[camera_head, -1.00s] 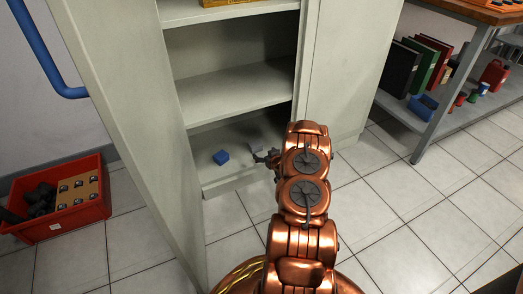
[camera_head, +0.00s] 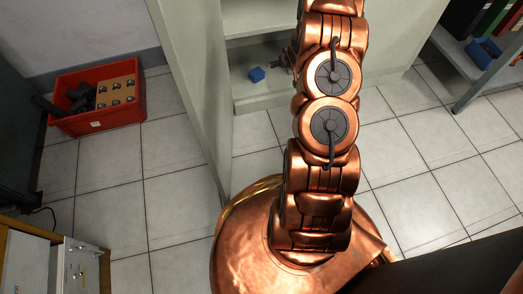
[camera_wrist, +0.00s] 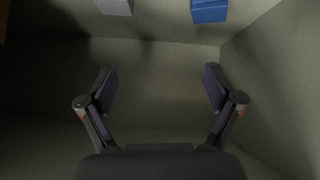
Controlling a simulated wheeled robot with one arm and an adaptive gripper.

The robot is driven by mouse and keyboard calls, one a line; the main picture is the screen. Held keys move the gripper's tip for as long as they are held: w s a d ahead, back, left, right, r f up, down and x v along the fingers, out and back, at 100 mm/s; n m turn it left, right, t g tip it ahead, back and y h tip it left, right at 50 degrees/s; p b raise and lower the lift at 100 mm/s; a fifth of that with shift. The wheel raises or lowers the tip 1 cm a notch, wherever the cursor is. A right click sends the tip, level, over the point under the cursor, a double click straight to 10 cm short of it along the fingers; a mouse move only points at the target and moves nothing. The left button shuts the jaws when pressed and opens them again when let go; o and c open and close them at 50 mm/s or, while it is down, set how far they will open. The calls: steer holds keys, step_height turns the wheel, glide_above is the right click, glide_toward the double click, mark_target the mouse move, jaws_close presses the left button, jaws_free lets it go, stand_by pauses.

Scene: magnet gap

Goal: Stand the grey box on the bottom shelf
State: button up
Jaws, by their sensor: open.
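The grey box (camera_wrist: 117,6) shows only partly at the top edge of the wrist view, left of centre. It rests on the cabinet's bottom shelf (camera_head: 262,95); whether it stands or lies I cannot tell. In the head view my arm hides it. My gripper (camera_wrist: 158,75) is open, with nothing between its fingers, and the grey box is beyond the fingertips. In the head view the gripper (camera_head: 279,62) is mostly hidden behind my arm, inside the cabinet's lower bay.
A blue block (camera_head: 256,74) sits on the same shelf; it also shows in the wrist view (camera_wrist: 209,11). The open cabinet door (camera_head: 190,70) stands left of my arm. A red crate (camera_head: 118,116) is on the floor at left. Floor tiles at right are clear.

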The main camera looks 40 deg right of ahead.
steer(key=s+a+r+g+y, duration=0.1)
steer(key=s+a+r+g, duration=0.1)
steer(key=s+a+r, duration=0.4)
steer(key=s+a+r+n+g, duration=0.15)
steer(key=a+r, duration=0.25)
steer(key=a, duration=0.5)
steer(key=s+a+r+m+g+y, duration=0.1)
steer(key=s+a+r+g, duration=0.1)
steer(key=s+a+r, duration=0.4)
steer(key=s+a+r+g, duration=0.2)
steer(key=s+a, duration=0.4)
steer(key=s, duration=0.3)
steer(key=s+a+r+n+g+y, duration=0.1)
steer(key=s+a+r, duration=0.3)
steer(key=s, duration=0.5)
steer(key=s+a+r+n+g, duration=0.1)
steer(key=s+a+r+g, duration=0.1)
steer(key=s+a, duration=0.6)
steer(key=shift+s+a+r+g+y, duration=0.35)
steer(key=shift+s+r, duration=0.2)
steer(key=shift+s, duration=0.25)
